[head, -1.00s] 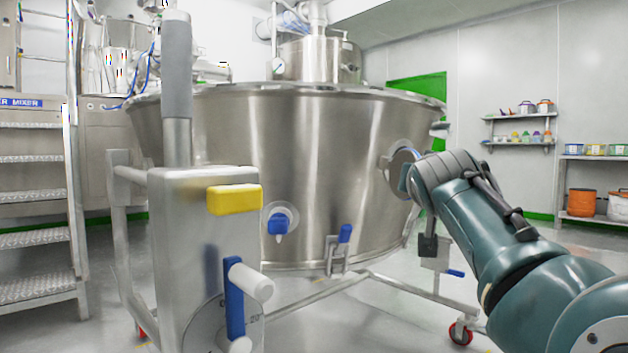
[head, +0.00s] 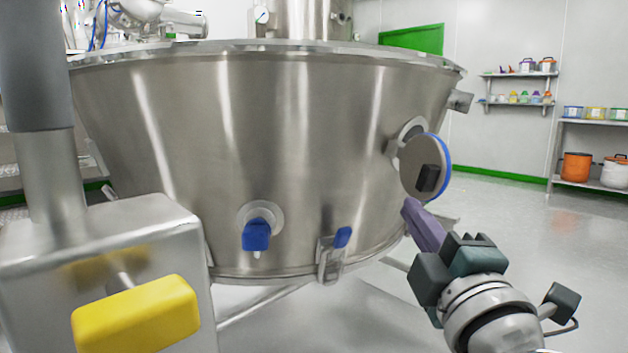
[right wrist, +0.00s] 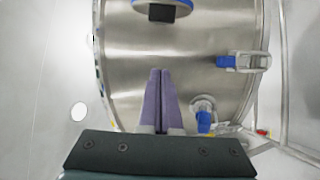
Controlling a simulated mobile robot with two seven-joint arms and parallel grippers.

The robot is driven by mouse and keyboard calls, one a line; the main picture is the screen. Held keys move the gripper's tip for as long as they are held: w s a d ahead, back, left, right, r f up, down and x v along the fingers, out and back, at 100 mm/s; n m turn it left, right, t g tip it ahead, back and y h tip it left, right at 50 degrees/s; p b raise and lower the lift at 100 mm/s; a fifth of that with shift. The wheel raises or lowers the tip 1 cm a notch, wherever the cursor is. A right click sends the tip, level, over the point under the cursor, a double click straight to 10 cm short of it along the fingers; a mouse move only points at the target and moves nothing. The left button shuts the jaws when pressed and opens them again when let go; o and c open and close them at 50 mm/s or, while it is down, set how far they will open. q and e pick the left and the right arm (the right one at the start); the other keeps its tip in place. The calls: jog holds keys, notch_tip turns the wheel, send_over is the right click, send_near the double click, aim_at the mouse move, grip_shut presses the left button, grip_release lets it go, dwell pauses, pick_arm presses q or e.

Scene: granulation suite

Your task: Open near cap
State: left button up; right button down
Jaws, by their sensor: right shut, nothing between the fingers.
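The near cap (head: 418,170) is a round metal disc with a blue rim and a dark block on its face. In the head view it stands out at an angle from the round port (head: 408,135) on the side of the steel vessel (head: 270,120). The cap also shows at the top edge of the right wrist view (right wrist: 165,14). My right gripper (head: 410,206) is just below the cap, with its purple fingers pressed together and empty. The fingers also show in the right wrist view (right wrist: 160,85). My left gripper is out of view.
A blue-handled valve (head: 257,236) and a blue-handled latch (head: 342,238) sit on the vessel's lower wall. A steel box (head: 110,235) with a yellow knob (head: 137,318) stands close at left. Open floor (head: 540,260) lies at right, before the shelves.

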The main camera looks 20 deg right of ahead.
aim_at(430, 183)
jog(key=w+d, duration=0.4)
jog(key=w+d+r+b, duration=0.1)
jog(key=w+d, duration=0.1)
jog(key=shift+w+r, duration=0.1)
jog(key=shift+w, duration=0.15)
jog(key=d+y+b, duration=0.1)
jog(key=b, duration=0.1)
jog(key=d+f+n+y+b, duration=0.1)
jog(key=b, duration=0.1)
jog(key=shift+s+n, duration=0.25)
jog(key=shift+n, duration=0.05)
jog(key=shift+s+d+r+b, duration=0.15)
jog(key=shift+d+r+b, duration=0.05)
jog(key=shift+d+b, duration=0.2)
jog(key=shift+r, duration=0.1)
